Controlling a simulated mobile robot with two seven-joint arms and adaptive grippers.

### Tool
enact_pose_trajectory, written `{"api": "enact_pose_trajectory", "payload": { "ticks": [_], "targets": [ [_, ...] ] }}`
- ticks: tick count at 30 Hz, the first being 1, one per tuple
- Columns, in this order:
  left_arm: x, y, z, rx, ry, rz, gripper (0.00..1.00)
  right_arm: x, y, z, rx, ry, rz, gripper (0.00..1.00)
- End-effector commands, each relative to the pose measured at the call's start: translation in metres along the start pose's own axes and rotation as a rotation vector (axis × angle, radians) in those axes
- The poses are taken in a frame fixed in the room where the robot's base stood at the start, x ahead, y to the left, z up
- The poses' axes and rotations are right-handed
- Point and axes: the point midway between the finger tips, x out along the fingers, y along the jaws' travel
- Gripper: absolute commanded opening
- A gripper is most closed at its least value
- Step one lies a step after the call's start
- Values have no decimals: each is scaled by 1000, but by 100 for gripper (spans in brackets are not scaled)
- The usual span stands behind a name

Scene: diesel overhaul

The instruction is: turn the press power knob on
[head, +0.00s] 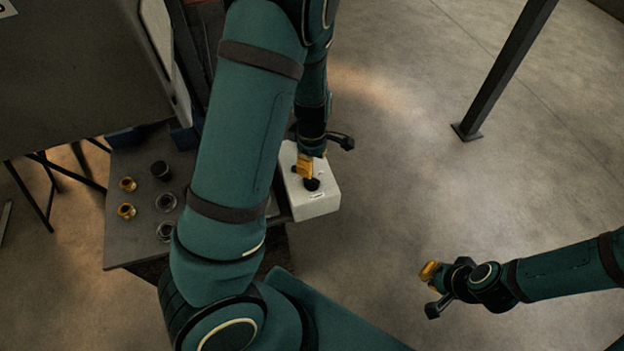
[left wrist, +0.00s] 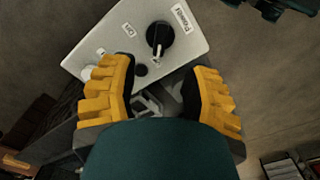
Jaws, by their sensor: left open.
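The press control box (head: 320,203) is a white box at the edge of the dark bench. Its black power knob (head: 312,184) shows just past the fingers of my left gripper (head: 305,166). In the left wrist view the round knob (left wrist: 160,38) has a white pointer line and sits beside a "Power" label (left wrist: 181,18). A second, smaller label (left wrist: 128,31) lies on its other side. My left gripper (left wrist: 162,72) is open, with its yellow fingers spread and the knob ahead of the gap, apparently not between them. My right gripper (head: 432,282) hangs over the floor, away from the box.
The bench top (head: 128,235) carries several small brass and dark ring-shaped parts left of my arm. A large dark cabinet (head: 80,70) stands at the upper left. A dark post (head: 505,70) rises at the upper right. The floor right of the box is clear.

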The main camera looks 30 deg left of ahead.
Motion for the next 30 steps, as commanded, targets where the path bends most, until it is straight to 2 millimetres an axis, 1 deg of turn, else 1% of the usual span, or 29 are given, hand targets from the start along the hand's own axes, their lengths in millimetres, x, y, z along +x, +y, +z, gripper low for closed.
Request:
{"api": "enact_pose_trajectory", "payload": {
  "ticks": [1, 6, 9, 12, 15, 18, 26, 27, 29, 30],
  "targets": [
    [14, -1, -1, -1, 0, -5, 47, 4, 2, 1, 0, 0, 0, 0],
    [47, -1, -1, -1, 0, -5, 47, 9, 4, 2, 1, 0, 1, 0],
    [63, -1, 0, -1, 0, -4, 47, 12, 5, 2, 2, 1, 1, 0],
    [74, -1, -1, 1, 0, -3, 47, 13, 5, 2, 2, 1, 1, 0],
    [82, 0, 0, 2, 0, -1, 47, 13, 6, 2, 3, 1, 1, 0],
    [86, 0, 0, 1, 0, 0, 47, 14, 6, 2, 3, 1, 1, 0],
    [87, 0, 0, 2, 0, 0, 47, 14, 6, 2, 3, 2, 1, 0],
    [87, 0, 0, 2, 0, 0, 50, 14, 6, 2, 3, 2, 1, 0],
    [87, 0, 0, 2, 0, 0, 29, 14, 6, 2, 3, 2, 1, 0],
    [87, 0, 0, 2, 0, 0, 15, 14, 6, 2, 3, 2, 1, 0]
  ]
}}
